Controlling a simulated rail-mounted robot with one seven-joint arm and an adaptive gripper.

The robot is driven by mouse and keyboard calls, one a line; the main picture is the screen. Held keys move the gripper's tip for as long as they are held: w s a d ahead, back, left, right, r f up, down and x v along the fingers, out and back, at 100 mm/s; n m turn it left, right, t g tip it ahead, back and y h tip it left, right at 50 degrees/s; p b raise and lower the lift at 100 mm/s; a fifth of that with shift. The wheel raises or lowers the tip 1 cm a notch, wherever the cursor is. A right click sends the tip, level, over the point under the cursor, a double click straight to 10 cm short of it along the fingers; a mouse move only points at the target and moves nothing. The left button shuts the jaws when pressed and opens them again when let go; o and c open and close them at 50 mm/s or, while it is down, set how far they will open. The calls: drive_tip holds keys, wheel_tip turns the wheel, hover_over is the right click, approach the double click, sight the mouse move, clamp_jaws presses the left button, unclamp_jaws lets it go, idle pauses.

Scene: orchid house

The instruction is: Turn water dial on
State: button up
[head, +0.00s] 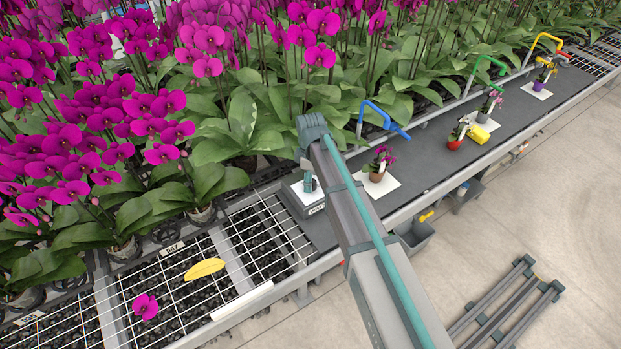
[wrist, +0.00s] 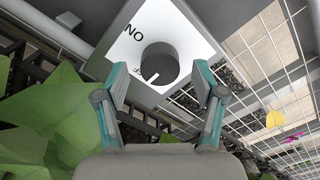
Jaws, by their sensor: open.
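The water dial (wrist: 158,62) is a dark round knob on a white plate (wrist: 189,34) in the wrist view. The letters ON are printed at the plate's upper left. My gripper (wrist: 160,88) is open, one teal and grey finger on each side of the knob's near edge. In the head view the plate sits on a grey box (head: 304,208) at the bench's near end, partly hidden by my arm.
Potted orchids on white cards (head: 378,190) and several coloured pipes stand along the dark bench right of the box. A wire-mesh bench (head: 250,240) with a yellow leaf-shaped thing (head: 205,269) lies to the left. Dense leaves (wrist: 40,115) are close at left in the wrist view.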

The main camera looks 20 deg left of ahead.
drive_tip(key=shift+f, duration=0.45)
drive_tip(key=c, duration=1.1)
drive_tip(key=shift+c, duration=0.2)
